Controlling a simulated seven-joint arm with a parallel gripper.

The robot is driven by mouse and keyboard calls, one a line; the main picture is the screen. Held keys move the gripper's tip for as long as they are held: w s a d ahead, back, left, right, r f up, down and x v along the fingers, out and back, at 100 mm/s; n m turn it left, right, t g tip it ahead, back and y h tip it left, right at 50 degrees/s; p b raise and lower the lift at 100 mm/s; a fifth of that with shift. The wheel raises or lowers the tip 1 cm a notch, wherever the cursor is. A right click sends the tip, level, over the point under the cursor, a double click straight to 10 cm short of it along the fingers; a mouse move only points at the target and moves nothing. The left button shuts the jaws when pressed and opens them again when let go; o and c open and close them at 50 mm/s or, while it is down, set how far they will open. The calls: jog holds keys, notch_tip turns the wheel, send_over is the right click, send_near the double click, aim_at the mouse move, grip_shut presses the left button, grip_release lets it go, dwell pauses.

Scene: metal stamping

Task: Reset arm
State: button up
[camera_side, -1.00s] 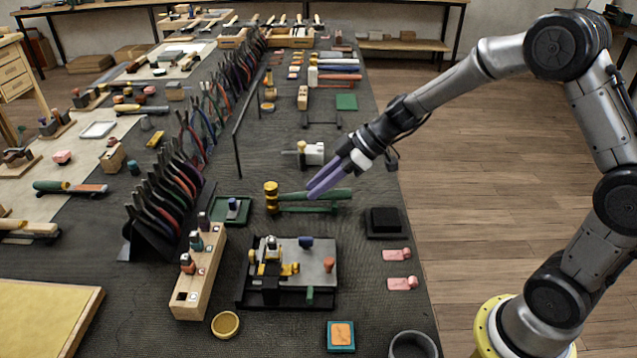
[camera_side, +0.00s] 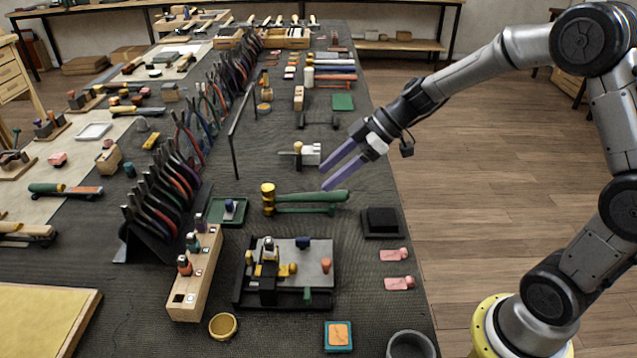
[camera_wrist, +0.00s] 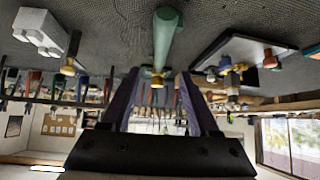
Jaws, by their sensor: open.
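My gripper (camera_side: 335,175) is open and empty, with its two purple fingers apart. It hangs above the bench, up and to the right of a hammer with a green handle and brass head (camera_side: 300,197). The hammer lies on a green rest. In the wrist view the fingers of my gripper (camera_wrist: 155,90) point away from the camera, and the green hammer handle (camera_wrist: 166,38) shows beyond them. Nothing is between the fingers.
A black stamping fixture with a metal plate (camera_side: 312,262) stands in front of the hammer. A wooden block (camera_side: 193,285) holding several stamps is left of it. A black block (camera_side: 382,222) and two pink pieces (camera_side: 397,255) lie near the right edge. A rack of pliers (camera_side: 165,205) stands left.

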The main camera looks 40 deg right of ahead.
jog(key=v, duration=0.9)
jog(key=s+a+r+n+h, duration=0.1)
jog(key=s+a+r, duration=0.25)
jog(key=s, duration=0.25)
jog(key=s+a+r+n+h, duration=0.1)
jog(key=s+a+r, duration=0.2)
jog(key=s+a, duration=0.2)
jog(key=s+d+f+m+h, duration=0.2)
jog(key=s+d+f+m, duration=0.1)
jog(key=s+m, duration=0.3)
jog(key=s+d+f+m+h, duration=0.3)
jog(key=s+m, duration=0.2)
jog(key=m, duration=0.1)
jog(key=shift+s+d, duration=0.35)
jog(key=shift+d, duration=0.05)
